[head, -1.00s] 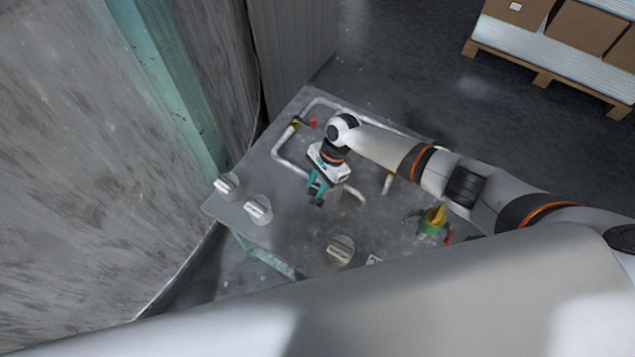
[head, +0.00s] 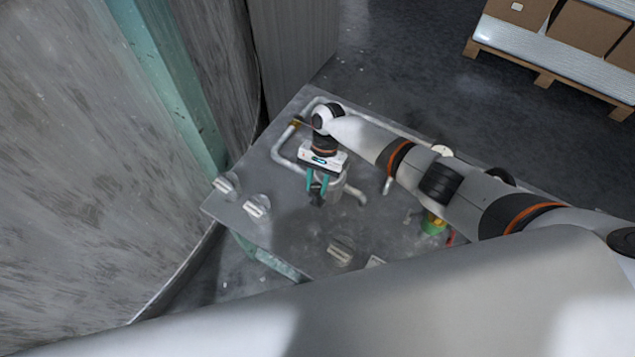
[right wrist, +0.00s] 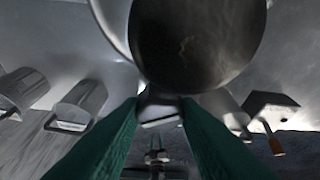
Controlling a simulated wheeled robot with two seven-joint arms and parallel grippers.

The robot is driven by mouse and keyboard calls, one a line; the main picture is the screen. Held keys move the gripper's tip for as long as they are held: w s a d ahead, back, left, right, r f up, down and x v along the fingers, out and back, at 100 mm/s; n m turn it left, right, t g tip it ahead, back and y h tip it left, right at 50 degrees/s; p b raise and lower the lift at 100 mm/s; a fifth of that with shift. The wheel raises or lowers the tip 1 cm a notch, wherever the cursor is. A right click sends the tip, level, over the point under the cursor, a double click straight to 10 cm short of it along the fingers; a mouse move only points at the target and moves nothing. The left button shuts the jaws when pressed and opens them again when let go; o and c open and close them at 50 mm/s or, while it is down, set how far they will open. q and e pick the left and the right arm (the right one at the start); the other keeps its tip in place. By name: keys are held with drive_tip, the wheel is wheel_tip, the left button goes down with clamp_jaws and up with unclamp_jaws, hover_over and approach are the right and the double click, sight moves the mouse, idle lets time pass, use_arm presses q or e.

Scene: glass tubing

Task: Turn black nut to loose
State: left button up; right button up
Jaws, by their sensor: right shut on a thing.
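My right gripper (head: 317,197) is over the grey table, beside the bent pale tubing (head: 285,160). Its two teal fingers are shut on a small dark piece at their tips, which I take for the black nut (head: 316,200). In the right wrist view the nut (right wrist: 160,108) is a dark narrow part between the fingertips (right wrist: 160,112), below a large dark round body (right wrist: 195,40). The fingers hide the nut's sides, and its turn angle cannot be read. A grey cylinder (head: 338,188) stands right behind the gripper. My left gripper is not in view.
Several grey knobs (head: 257,206) stand along the table's (head: 290,230) near and left sides. A teal post (head: 165,85) and wall rise at left. A pallet with boxes (head: 585,28) is far right.

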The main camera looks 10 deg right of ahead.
drive_tip(key=shift+a+n+g+h, duration=0.1)
drive_tip(key=shift+n+g+h, duration=0.25)
drive_tip(key=shift+n, duration=1.25)
drive_tip(key=o, duration=0.7)
drive_tip(key=b+v, duration=0.1)
drive_tip(key=v, duration=1.1)
drive_tip(key=shift+a+b, duration=0.15)
drive_tip(key=shift+b, duration=0.15)
drive_tip(key=shift+r, duration=0.1)
